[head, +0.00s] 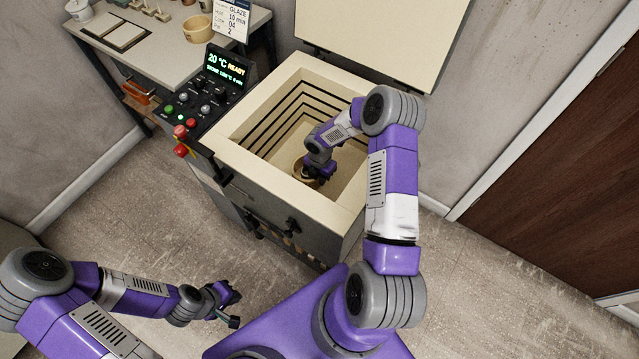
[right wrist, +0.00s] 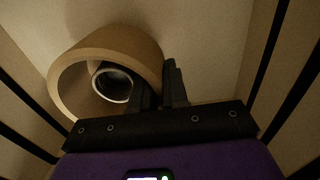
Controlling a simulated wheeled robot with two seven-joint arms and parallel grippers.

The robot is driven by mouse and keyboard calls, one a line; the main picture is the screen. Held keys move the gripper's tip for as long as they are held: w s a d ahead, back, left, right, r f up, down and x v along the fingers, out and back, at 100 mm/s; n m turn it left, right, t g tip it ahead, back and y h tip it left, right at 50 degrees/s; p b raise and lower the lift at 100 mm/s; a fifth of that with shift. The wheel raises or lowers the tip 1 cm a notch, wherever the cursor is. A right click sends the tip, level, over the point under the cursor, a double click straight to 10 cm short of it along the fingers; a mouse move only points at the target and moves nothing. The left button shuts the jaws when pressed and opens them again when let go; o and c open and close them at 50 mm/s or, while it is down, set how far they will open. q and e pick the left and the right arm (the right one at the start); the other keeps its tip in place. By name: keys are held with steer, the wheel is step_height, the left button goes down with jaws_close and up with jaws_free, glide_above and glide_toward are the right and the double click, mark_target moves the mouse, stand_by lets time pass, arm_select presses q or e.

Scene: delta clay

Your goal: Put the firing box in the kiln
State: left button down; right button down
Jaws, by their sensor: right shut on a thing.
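The kiln (head: 232,160) stands open with its lid (head: 385,38) raised at the back. My right arm reaches down into its chamber. The firing box (right wrist: 125,45), a round tan open vessel, is inside the kiln near the floor; a small part of it (head: 303,172) shows in the head view beside the gripper. My right gripper (head: 313,177) is shut on the box's wall, and its dark fingers (right wrist: 160,88) show in the right wrist view. A dark cup with a pale rim (right wrist: 112,84) shows inside the box. My left gripper (head: 235,308) is open and empty, low over the floor.
The control panel (head: 205,95) on the kiln's left reads 20 °C READY. Ribbed kiln walls surround the right gripper. A brown door (head: 565,190) is at right.

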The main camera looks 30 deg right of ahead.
steer(key=shift+f+b, duration=0.6)
steer(key=shift+f, duration=1.25)
steer(key=shift+f, duration=0.2)
steer(key=c, duration=1.1)
jaws_free()
steer(key=shift+c, duration=0.2)
steer(key=shift+r, duration=0.1)
steer(key=shift+r, duration=0.3)
step_height(320, 180, up, 12)
steer(key=p, duration=0.4)
steer(key=shift+f, duration=0.15)
